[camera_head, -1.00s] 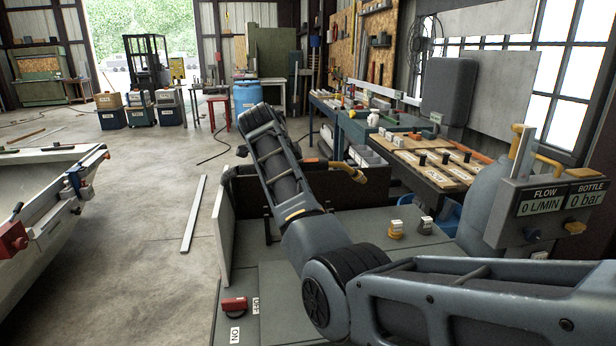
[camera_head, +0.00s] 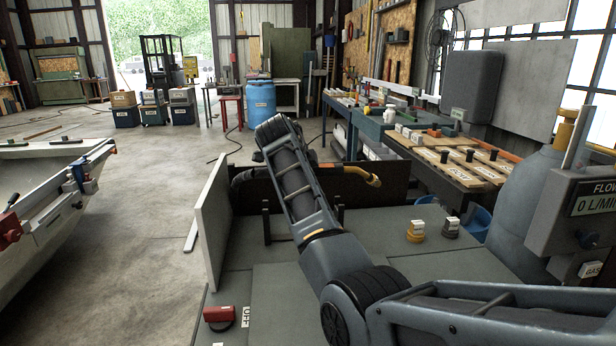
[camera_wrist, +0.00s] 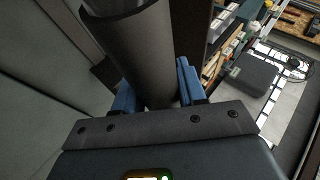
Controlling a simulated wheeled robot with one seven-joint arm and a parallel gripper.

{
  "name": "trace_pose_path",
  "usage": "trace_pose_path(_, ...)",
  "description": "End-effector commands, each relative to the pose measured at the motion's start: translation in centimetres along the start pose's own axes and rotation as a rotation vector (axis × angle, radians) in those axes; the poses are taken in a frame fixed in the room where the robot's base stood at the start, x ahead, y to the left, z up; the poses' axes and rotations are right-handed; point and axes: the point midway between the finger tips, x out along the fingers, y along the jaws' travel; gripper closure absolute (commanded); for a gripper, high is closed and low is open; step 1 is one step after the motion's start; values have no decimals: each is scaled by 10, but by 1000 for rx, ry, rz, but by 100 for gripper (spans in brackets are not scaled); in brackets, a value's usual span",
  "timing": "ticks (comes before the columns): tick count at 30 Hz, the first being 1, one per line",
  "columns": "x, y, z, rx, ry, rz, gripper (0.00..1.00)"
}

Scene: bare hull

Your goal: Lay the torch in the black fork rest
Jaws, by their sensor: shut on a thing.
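In the head view my forearm hides the gripper and much of the handle. The black fork rest (camera_head: 266,227) appears as thin dark uprights on the grey cart deck, partly hidden behind my arm. The torch is held up, apart from the deck.
The deck (camera_head: 390,245) carries a yellow knob (camera_head: 415,231), a dark knob (camera_head: 451,228) and a red switch (camera_head: 219,315). A pale side panel (camera_head: 212,220) stands at its left. A gas cylinder (camera_head: 530,200) and gauge box (camera_head: 585,225) stand right. A workbench (camera_head: 440,165) lies behind.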

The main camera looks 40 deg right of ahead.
Motion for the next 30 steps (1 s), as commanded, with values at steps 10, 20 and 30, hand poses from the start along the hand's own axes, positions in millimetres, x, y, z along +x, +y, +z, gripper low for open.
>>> trace_pose_path(10,-2,-1,2,1,3,-4,100)
trace_pose_path(20,11,13,9,0,5,-4,100)
trace_pose_path(30,31,33,17,0,6,-3,100)
